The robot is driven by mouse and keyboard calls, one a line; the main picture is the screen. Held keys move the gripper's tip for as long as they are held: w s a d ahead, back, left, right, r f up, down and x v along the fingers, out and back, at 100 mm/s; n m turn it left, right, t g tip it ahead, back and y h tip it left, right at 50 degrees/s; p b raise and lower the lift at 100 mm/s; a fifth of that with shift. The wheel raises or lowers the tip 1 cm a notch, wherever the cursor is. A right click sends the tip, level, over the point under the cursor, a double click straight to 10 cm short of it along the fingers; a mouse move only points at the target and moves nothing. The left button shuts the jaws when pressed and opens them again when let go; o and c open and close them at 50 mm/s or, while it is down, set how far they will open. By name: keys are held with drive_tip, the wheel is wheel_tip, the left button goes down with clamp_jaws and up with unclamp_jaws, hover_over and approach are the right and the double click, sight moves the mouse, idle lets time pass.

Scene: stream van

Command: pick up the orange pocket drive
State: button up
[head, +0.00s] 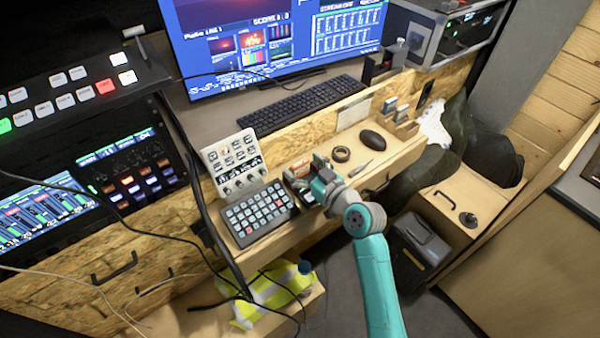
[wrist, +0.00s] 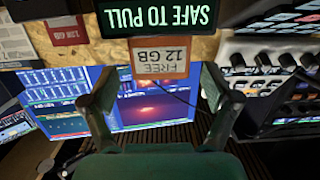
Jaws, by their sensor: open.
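The orange pocket drive (wrist: 160,58), with a pale label reading "FREE 12 GB" upside down, shows in the wrist view. It appears between the two fingertips of my gripper (wrist: 158,78), a little ahead of them. The fingers are spread wide, and I see nothing held between them. In the head view my gripper (head: 312,183) is at the desk, just right of the button keypad.
A "SAFE TO PULL" display (wrist: 160,18) is above the drive in the wrist view, with a red labelled block (wrist: 67,30) to its left. The keypad (head: 258,213), a tape roll (head: 341,154) and a black mouse (head: 373,140) are on the desk. The monitor (head: 275,40) stands behind.

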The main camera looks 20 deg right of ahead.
drive_tip(key=shift+x, duration=0.75)
drive_tip(key=c, duration=1.3)
